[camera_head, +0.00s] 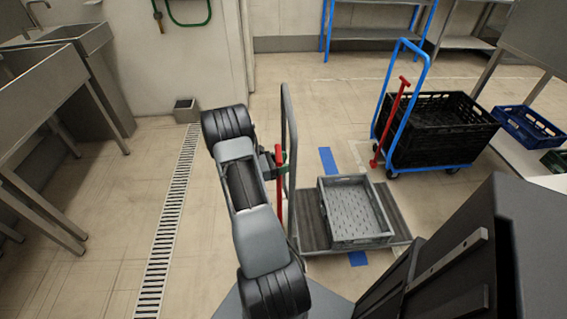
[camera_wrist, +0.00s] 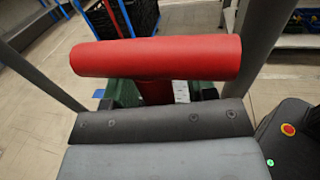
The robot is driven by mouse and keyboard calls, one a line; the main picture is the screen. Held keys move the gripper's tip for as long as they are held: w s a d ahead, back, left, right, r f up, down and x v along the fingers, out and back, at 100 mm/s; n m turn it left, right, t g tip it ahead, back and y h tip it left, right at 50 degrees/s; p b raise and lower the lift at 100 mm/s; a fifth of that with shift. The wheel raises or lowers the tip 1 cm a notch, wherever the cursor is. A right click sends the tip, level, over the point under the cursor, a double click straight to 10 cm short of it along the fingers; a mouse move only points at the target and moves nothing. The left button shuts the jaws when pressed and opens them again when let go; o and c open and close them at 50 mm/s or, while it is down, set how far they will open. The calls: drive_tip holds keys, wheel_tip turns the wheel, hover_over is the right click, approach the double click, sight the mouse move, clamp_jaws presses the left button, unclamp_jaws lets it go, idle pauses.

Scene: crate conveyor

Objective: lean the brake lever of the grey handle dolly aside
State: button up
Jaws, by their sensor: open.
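The grey handle dolly has a tall grey loop handle (camera_head: 290,135) and a low dark platform (camera_head: 393,205). Its red brake lever (camera_head: 279,195) stands roughly upright beside the handle. In the wrist view the lever's red crossbar (camera_wrist: 155,57) lies across the picture, close to the camera, with its stem running down behind my gripper's grey edge. My gripper (camera_head: 273,163) is at the lever's upper end and open. In the wrist view green parts of my gripper (camera_wrist: 160,93) show on both sides of the stem. Contact with the lever cannot be told.
A grey crate (camera_head: 326,212) sits on the dolly's platform. A blue handle dolly (camera_head: 424,62) with its own red lever (camera_head: 392,122) and a black crate (camera_head: 445,120) stands to the back right. Steel sinks (camera_head: 40,75) line the left. Floor left of the dolly is clear.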

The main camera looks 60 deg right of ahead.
drive_tip(key=shift+c, duration=0.2)
clamp_jaws()
idle(0.3)
